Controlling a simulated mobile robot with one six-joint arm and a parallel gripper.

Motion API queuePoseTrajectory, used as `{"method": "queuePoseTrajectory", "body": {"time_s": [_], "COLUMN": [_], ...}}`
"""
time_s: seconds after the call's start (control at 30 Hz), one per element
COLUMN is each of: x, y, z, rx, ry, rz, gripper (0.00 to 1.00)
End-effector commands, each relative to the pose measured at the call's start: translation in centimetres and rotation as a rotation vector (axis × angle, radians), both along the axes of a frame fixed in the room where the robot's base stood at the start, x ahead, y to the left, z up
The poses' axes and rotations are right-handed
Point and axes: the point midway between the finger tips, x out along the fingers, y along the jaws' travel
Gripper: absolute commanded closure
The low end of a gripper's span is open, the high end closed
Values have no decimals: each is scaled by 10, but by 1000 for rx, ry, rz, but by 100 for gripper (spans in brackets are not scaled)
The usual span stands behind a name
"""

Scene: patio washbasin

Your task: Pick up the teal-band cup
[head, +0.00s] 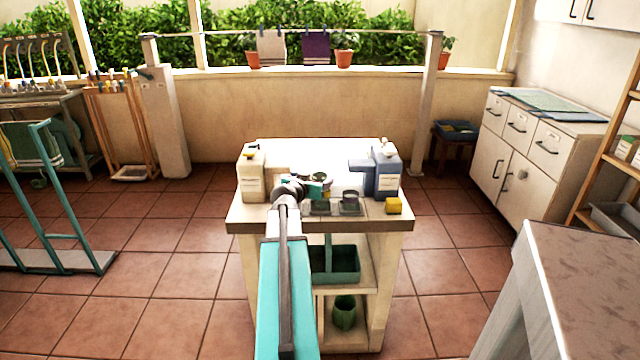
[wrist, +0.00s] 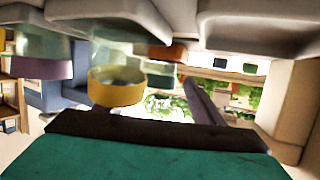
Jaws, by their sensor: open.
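In the wrist view, which looks upside down, a clear cup with a teal band (wrist: 160,76) shows partly behind a clear cup with a yellow band (wrist: 117,90). My gripper (head: 318,187) is open over the washbasin top in the head view, its fingertips hard to make out. In the wrist view, my teal and dark gripper body fills the bottom edge, apart from the cups. Nothing shows held. I cannot pick out the teal-band cup in the head view.
A purple-band cup (wrist: 42,68) and an orange-band cup (wrist: 167,53) stand near the teal one. On the washbasin stand (head: 318,227) are a cream bottle (head: 252,178), a blue bottle (head: 387,176) and a yellow block (head: 394,206).

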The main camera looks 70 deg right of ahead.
Motion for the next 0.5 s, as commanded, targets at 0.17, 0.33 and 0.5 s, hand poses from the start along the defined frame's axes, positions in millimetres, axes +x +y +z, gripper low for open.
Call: {"method": "queuePoseTrajectory", "body": {"time_s": [0.17, 0.33, 0.5], "x": [0, 0, 0], "y": [0, 0, 1], "z": [-4, -4, -4], "rx": [6, 6, 7], "ry": [-5, -5, -6], "rz": [-2, -2, -3], "gripper": [38, 38, 58]}}
